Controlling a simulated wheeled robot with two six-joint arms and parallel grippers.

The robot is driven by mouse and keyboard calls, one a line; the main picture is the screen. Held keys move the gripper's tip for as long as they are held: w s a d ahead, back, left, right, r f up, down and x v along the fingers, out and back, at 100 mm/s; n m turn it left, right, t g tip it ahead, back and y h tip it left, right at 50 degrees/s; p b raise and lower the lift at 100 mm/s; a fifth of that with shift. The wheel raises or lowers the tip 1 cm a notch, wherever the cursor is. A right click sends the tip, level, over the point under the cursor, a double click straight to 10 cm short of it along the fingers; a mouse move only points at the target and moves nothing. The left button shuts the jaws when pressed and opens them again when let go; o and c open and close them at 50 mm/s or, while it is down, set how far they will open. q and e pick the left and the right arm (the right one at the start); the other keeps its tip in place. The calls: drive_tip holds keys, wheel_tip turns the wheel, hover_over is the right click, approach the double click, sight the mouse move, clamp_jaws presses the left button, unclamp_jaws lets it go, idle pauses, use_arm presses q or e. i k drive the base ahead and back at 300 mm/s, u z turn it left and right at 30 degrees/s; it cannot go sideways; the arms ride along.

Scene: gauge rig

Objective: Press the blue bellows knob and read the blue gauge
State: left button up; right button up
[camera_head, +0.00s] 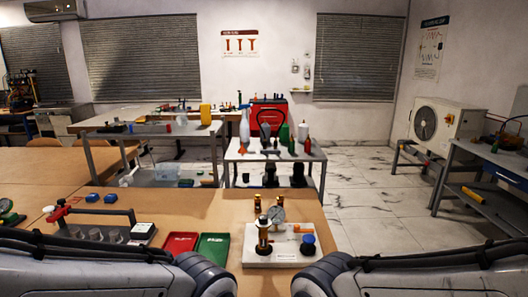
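A white base plate (262,260) stands on the wooden table right of centre. A blue round knob (308,239) with a dark collar sits at its right side. A small round gauge with a pale dial (276,213) stands upright at the back of the rig; its needle and reading are too small to tell, and I see no clear blue on it. A brass and black post (263,236) rises at the left of the plate. My two arms enter at the lower left and lower right, but both grippers are out of view.
A red tray (180,244) and a green tray (213,246) lie left of the rig. A rack with a dark handle (95,212) stands further left. Brass pieces (257,203) stand behind the rig. The table's right edge is close to the plate.

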sight(308, 239)
drive_tip(key=u, duration=0.25)
drive_tip(key=i, duration=1.05)
drive_tip(key=u, duration=0.2)
